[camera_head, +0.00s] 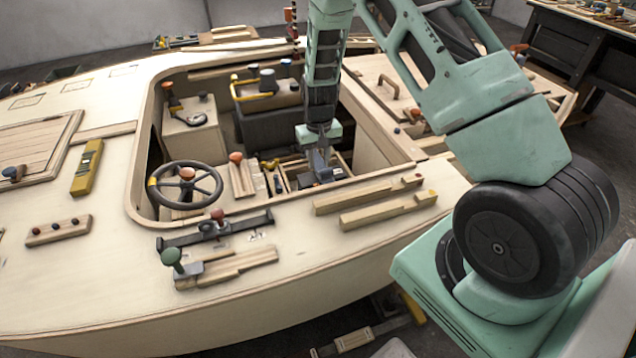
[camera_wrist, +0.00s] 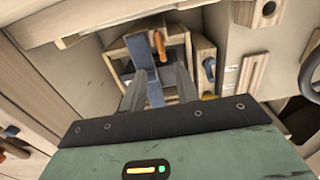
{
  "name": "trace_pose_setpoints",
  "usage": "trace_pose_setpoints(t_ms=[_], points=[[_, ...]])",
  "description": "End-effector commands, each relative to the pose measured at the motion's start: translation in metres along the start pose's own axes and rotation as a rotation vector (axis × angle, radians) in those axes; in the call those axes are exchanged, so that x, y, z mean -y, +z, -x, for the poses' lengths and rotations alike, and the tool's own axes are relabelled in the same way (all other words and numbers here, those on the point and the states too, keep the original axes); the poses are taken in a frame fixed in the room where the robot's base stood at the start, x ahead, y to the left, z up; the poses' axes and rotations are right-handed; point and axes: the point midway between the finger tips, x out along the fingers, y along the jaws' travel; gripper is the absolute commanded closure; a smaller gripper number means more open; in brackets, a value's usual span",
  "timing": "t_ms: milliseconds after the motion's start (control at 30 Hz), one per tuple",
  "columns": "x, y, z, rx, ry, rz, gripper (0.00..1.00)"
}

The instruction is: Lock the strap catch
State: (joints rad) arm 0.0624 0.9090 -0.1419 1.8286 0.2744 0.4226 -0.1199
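My gripper (camera_head: 319,162) reaches down into the hull's cockpit, over a small wooden box (camera_head: 342,160). In the wrist view my gripper's two grey fingers (camera_wrist: 158,82) stand apart, pointing into the box frame (camera_wrist: 118,52). A blue strap-like piece (camera_wrist: 140,50) shows between and beyond the fingers. An orange lever (camera_wrist: 160,43), which may be the strap catch, stands upright just past the fingertips, close to the blue piece. I cannot tell whether a fingertip touches either one. The lower part of the blue piece is partly hidden by the fingers.
A wooden block with a blue handle (camera_wrist: 208,68) stands right of the box. A steering wheel (camera_head: 185,187) sits at the cockpit's left. The cockpit rim (camera_head: 395,160) surrounds the arm closely. Wooden rails (camera_head: 388,212) lie on the near deck.

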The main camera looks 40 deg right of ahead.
Motion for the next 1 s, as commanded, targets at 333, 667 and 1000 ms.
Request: trace_pose_setpoints(t_ms=[333, 667, 1000], points=[[0.000, 0.001, -0.070, 0.003, 0.000, 0.001, 0.69], [0.001, 0.001, -0.098, 0.001, -0.001, 0.001, 0.69], [0.001, 0.000, -0.099, 0.000, -0.001, 0.001, 0.89]])
